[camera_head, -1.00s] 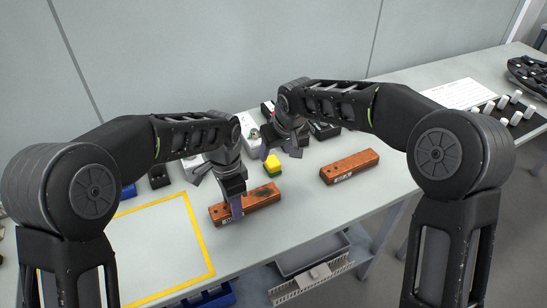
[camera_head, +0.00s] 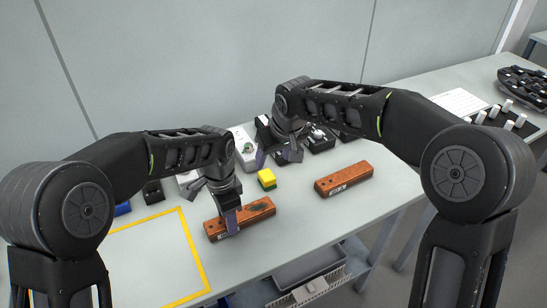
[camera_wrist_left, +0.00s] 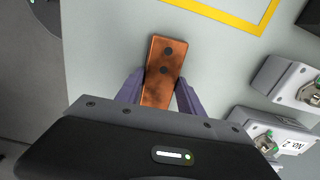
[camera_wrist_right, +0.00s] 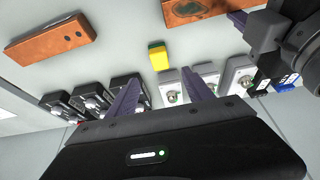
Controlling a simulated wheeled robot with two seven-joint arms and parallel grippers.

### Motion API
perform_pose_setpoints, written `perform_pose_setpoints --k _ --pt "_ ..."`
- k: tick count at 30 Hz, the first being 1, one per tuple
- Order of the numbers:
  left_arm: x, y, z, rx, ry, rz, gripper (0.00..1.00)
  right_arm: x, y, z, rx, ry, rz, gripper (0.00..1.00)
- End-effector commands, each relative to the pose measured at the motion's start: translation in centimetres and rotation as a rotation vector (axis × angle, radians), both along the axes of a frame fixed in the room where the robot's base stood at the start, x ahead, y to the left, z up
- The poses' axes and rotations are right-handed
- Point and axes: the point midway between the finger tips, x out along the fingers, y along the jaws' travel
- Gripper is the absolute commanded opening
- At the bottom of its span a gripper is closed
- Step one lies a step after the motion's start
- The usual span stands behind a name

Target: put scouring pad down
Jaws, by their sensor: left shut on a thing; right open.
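The scouring pad (camera_head: 267,179), a small yellow block with a green part, rests on the grey table between two reddish-brown bars. It also shows in the right wrist view (camera_wrist_right: 159,58), beyond my fingertips. My right gripper (camera_head: 278,157) is open and empty, just behind the pad and apart from it; its spread fingers show in the right wrist view (camera_wrist_right: 161,82). My left gripper (camera_head: 231,222) is shut on the left brown bar (camera_head: 258,210), gripping it across its width near its left end. In the left wrist view the bar (camera_wrist_left: 161,60) sits between both fingers.
A second brown bar (camera_head: 343,179) lies to the right of the pad. A yellow taped outline (camera_head: 191,243) marks the table at left. Grey connector boxes (camera_wrist_right: 208,75) and black ones (camera_wrist_right: 90,92) line the back. Clear table lies between the bars.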

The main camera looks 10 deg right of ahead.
Motion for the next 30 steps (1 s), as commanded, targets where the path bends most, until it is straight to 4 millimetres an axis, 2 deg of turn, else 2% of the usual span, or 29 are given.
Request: perform_pose_setpoints --k 8,14,18,23,30 --pt "0.0 0.0 0.0 0.000 0.000 0.000 0.00 0.1 0.6 -1.8 0.039 -0.053 0.030 0.60" --pt "0.0 0.0 0.0 0.000 0.000 0.000 0.00 0.0 1.7 -4.8 0.123 -0.186 0.079 0.60" --pt "0.0 0.0 0.0 0.000 0.000 0.000 0.00 -0.9 2.0 -6.7 0.190 -0.323 0.093 0.60" --pt "0.0 0.0 0.0 0.000 0.000 0.000 0.00 -2.6 1.2 -7.6 0.239 -0.493 0.074 0.60" --pt "0.0 0.0 0.0 0.000 0.000 0.000 0.00 -5.4 -1.0 -7.3 0.248 -0.686 0.019 0.60"
